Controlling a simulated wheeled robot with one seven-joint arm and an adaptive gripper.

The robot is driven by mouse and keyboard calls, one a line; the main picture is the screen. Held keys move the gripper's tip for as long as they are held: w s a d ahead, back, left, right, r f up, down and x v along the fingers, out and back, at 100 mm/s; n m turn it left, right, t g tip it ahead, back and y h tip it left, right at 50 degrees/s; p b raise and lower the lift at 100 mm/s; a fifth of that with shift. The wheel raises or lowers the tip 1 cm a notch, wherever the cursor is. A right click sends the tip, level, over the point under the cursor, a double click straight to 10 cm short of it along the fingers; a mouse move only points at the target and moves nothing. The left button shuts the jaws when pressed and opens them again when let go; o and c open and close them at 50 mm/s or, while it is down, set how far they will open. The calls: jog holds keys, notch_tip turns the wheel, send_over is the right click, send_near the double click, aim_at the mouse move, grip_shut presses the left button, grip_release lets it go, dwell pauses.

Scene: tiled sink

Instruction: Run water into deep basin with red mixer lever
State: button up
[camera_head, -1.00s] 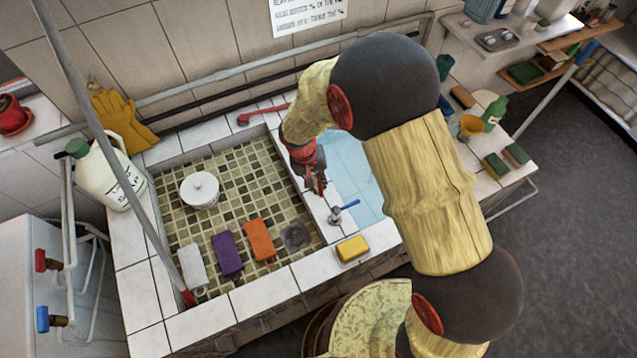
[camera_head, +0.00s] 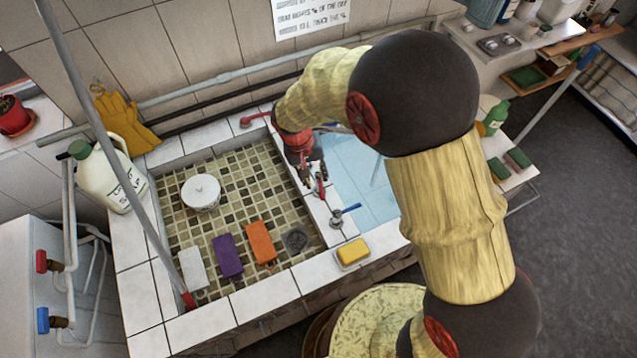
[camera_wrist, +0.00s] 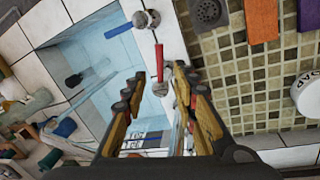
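The red mixer lever (camera_wrist: 159,65) stands on the white tiled divider next to the deep basin, with a round metal base. It also shows in the head view (camera_head: 322,191). A blue lever (camera_wrist: 118,30) on a metal base sits farther along the divider. The deep basin (camera_wrist: 105,60) is light blue tiled. A pale slanting streak (camera_head: 377,170) shows in it; I cannot tell whether it is water or a spout. My gripper (camera_wrist: 160,72) is open, with a finger on either side of the red lever in the wrist view. I cannot tell whether either finger touches it.
The shallow mosaic basin (camera_head: 200,240) holds a white lidded pot (camera_head: 201,191) and white, purple and orange blocks. A yellow sponge (camera_head: 353,252) lies on the front rim. A white soap jug (camera_head: 108,175) stands at the left. A diagonal pole (camera_head: 110,140) crosses the left side.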

aim_at(321, 191)
jog(key=r, duration=0.3)
jog(key=a+r, duration=0.1)
jog(key=r, duration=0.1)
jog(key=shift+s, duration=0.1)
jog(key=shift+d+f+p, duration=0.1)
jog(key=shift+p, duration=0.45)
dwell(3.2)
jog(key=f+p, duration=0.2)
jog(key=f, duration=0.2)
jog(key=d+f+p, duration=0.1)
jog(key=f+p, duration=0.1)
jog(key=f, duration=0.1)
jog(key=d+f+p, duration=0.1)
jog(key=f+p, duration=0.1)
jog(key=f, duration=0.2)
jog(key=shift+d+f, duration=0.15)
jog(key=shift+f, duration=0.15)
jog(key=c, duration=0.3)
jog(key=c, duration=0.4)
grip_shut()
